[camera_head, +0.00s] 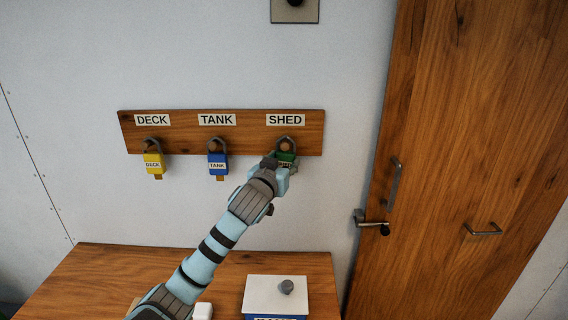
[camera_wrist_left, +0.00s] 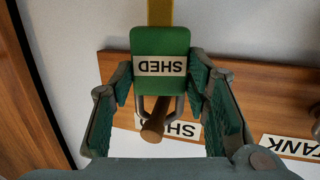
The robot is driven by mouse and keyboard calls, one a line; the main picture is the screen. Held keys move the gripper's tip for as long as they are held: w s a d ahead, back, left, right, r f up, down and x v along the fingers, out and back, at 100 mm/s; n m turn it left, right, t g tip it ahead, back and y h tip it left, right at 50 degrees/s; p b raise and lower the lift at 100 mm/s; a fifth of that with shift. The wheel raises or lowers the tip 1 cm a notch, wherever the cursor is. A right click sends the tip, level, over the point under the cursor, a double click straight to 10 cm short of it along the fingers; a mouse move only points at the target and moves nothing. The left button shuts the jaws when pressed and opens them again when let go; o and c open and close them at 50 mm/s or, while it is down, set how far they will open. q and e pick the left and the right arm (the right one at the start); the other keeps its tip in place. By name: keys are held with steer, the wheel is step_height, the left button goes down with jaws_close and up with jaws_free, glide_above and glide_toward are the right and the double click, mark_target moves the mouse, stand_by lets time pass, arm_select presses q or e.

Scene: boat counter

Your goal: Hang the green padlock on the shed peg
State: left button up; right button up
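The green padlock (camera_wrist_left: 160,42), labelled SHED, is at the shed peg (camera_wrist_left: 154,127), with its shackle around the peg. It also shows in the head view (camera_head: 287,156), partly hidden by my left gripper (camera_head: 278,165). My left gripper's fingers (camera_wrist_left: 161,80) are on both sides of the padlock body in the wrist view, with the tips against its edges. In that view the padlock is upside down, body above shackle. The SHED label (camera_head: 285,120) is above the peg on the wooden board (camera_head: 182,127). My right gripper is not in view.
A yellow padlock (camera_head: 153,162) hangs under DECK and a blue padlock (camera_head: 217,163) under TANK, left of my gripper. Below is a wooden counter (camera_head: 95,275) with a white-topped box (camera_head: 265,290). A wooden door (camera_head: 465,130) with handles stands at right.

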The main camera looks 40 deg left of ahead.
arm_select(q)
steer(key=o, duration=0.5)
